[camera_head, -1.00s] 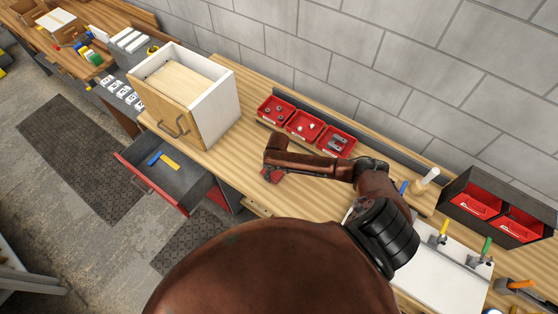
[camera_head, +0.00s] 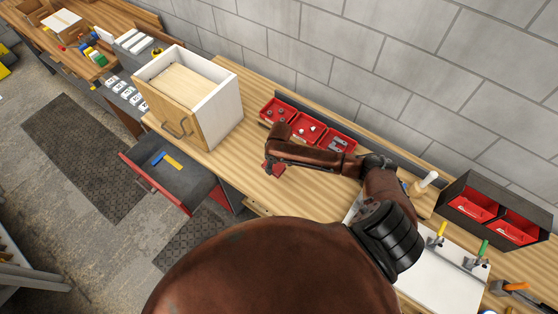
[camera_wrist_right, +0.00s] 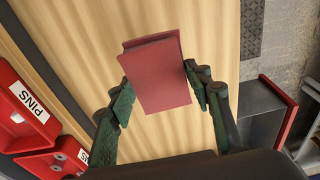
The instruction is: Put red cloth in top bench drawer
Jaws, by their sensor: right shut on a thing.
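The red cloth (camera_wrist_right: 158,78), a folded block, is held between the fingers of my right gripper (camera_wrist_right: 160,88) in the right wrist view. In the head view the cloth (camera_head: 273,168) shows below the tip of my right arm, over the bare bench top. The gripper (camera_head: 272,161) is shut on it, and its fingers are mostly hidden there. The top bench drawer (camera_head: 187,187), grey inside with a red front, is pulled out at the left. It also shows at the right of the right wrist view (camera_wrist_right: 262,112). My left gripper is not in view.
A blue and yellow tool (camera_head: 165,159) lies in the drawer. A white cabinet with a wooden front (camera_head: 168,112) stands on the bench (camera_head: 235,165) above the drawer. Red bins (camera_head: 305,129) with small parts line the back edge. A grey block wall is behind.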

